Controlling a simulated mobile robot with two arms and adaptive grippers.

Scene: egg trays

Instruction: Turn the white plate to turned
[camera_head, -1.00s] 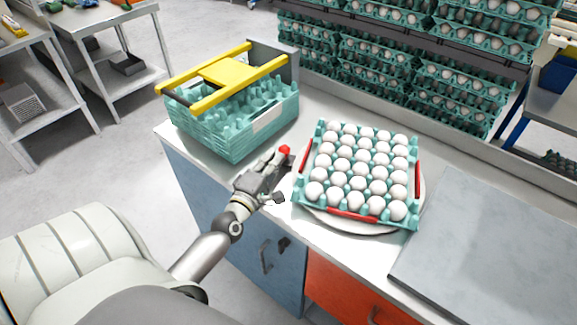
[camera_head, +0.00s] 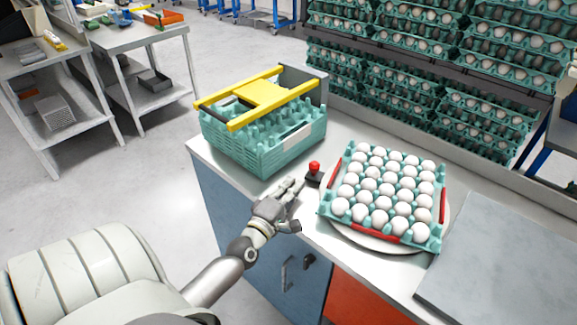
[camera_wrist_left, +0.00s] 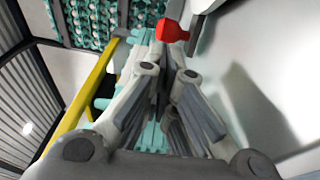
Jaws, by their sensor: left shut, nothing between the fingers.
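The round white plate (camera_head: 345,236) lies on the counter under a teal egg tray (camera_head: 434,245) full of white eggs. Red strips mark the tray's sides. A red button on a small dark base (camera_head: 314,172) stands left of the plate. My left gripper (camera_head: 296,184) is shut and empty, just left of the button and clear of the plate's left edge. In the left wrist view the shut fingers (camera_wrist_left: 170,52) point at the red button (camera_wrist_left: 172,30), which shows close to the tips; I cannot tell whether they touch. My right gripper is not in view.
A stack of empty teal trays (camera_head: 262,150) under a yellow-barred frame (camera_head: 258,96) stands at the counter's left end. A grey slab (camera_head: 500,255) lies at right. Shelves of egg trays (camera_head: 430,80) stand behind. Little free counter surrounds the button.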

